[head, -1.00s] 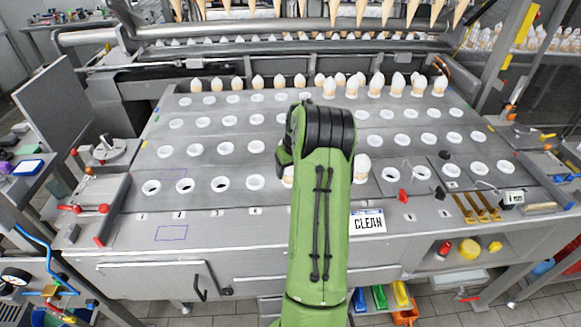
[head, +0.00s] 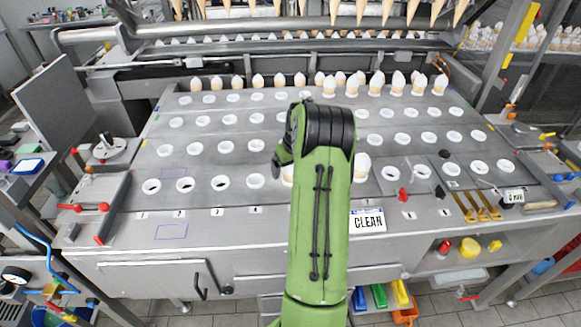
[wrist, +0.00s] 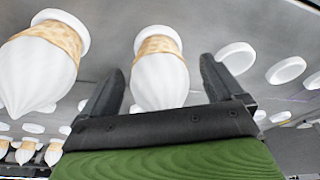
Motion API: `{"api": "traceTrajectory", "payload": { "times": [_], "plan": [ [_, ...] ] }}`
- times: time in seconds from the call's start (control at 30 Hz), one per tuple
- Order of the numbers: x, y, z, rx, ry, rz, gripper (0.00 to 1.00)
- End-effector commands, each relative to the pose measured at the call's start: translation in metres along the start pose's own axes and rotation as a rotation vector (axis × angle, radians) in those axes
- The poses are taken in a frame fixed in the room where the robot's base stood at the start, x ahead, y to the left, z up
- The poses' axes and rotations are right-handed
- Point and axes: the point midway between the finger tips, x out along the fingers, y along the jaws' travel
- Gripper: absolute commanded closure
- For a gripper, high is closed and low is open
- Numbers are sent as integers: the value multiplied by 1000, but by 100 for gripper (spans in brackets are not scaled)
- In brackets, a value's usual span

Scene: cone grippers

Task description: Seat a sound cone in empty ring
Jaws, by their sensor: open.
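My gripper (wrist: 160,68) is open in the wrist view, one dark finger on each side of a cone with a white top (wrist: 160,80). I cannot tell whether the fingers touch it. This cone's wafer sits in a white ring (wrist: 158,35). A second white-topped cone (wrist: 42,72) sits in a ring to the left. In the head view my arm hides the gripper. One front-row cone (head: 361,167) shows just right of the arm, and another (head: 287,174) is mostly hidden at its left. Empty rings in the front row include one at the far left (head: 151,187) and one right of the arm (head: 390,173).
More white-topped cones (head: 377,84) stand along the back of the grey plate (head: 205,160), below hanging cones (head: 386,12). A sign (head: 367,221) marks the front edge.

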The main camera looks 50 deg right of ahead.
Motion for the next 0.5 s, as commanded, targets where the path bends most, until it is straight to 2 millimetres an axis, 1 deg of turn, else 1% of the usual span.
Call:
{"api": "traceTrajectory", "payload": {
  "times": [0.07, 0.17, 0.4, 0.5],
  "plan": [
    [-12, 1, -1, 0, 4, 3, 5],
    [-36, 1, -2, 0, 6, 4, 5],
    [-106, 1, -1, 0, 5, 4, 5],
    [-130, 1, -1, 2, 5, 4, 5]
  ]
}}
